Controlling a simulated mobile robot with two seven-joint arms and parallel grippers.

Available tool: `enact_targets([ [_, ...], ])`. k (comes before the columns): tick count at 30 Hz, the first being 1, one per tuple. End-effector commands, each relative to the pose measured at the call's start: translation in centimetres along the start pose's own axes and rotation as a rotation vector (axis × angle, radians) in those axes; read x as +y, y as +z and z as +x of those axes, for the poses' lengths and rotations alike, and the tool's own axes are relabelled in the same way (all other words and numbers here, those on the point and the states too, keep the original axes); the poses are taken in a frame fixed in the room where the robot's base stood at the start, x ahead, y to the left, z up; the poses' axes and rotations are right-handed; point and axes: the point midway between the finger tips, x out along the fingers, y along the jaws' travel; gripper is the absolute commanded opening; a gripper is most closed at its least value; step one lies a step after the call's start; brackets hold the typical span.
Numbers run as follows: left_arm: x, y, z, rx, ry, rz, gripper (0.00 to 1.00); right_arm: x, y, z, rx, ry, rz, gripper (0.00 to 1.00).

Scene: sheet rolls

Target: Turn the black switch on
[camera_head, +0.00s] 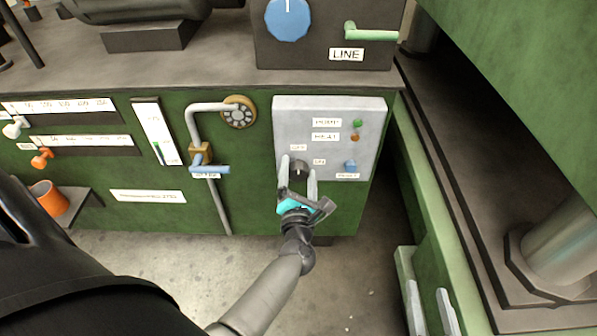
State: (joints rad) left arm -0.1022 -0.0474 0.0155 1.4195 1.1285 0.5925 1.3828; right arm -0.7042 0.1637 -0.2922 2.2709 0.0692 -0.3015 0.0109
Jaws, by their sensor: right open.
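The black switch (299,168) is a small dark knob on the light grey control panel (360,115). An OFF label (298,147) sits just above it and an ON label (319,161) to its upper right. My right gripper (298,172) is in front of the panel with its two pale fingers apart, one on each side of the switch. I cannot tell whether the fingers touch the knob. The fingers hide part of the panel, and which way the knob points is hard to tell. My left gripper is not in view.
The panel also has a green lamp (358,123), a red lamp (355,137) and a blue RESET button (350,166). A blue-handled valve (209,169) on a pipe is to the left. A green machine frame (430,200) stands close on the right. The floor below is open.

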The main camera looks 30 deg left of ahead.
Motion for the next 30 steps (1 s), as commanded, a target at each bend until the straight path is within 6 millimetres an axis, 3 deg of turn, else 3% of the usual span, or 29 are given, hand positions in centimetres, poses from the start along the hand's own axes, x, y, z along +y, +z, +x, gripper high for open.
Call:
enact_targets([
  [2, 0.01, 0.0, 0.0, 0.0, 0.0, 0.0, 0.72, 0.01, 0.02, -0.01, -0.001, 0.0, 0.0, 0.5],
  [19, 0.01, -0.01, -0.02, 0.0, 0.0, 0.0, 0.08, 0.04, 0.06, -0.01, -0.002, 0.001, -0.001, 0.5],
  [30, 0.06, 0.07, -0.02, 0.0, 0.001, 0.059, 0.06, 0.51, -0.12, 0.02, -0.05, 0.013, -0.012, 0.5],
])
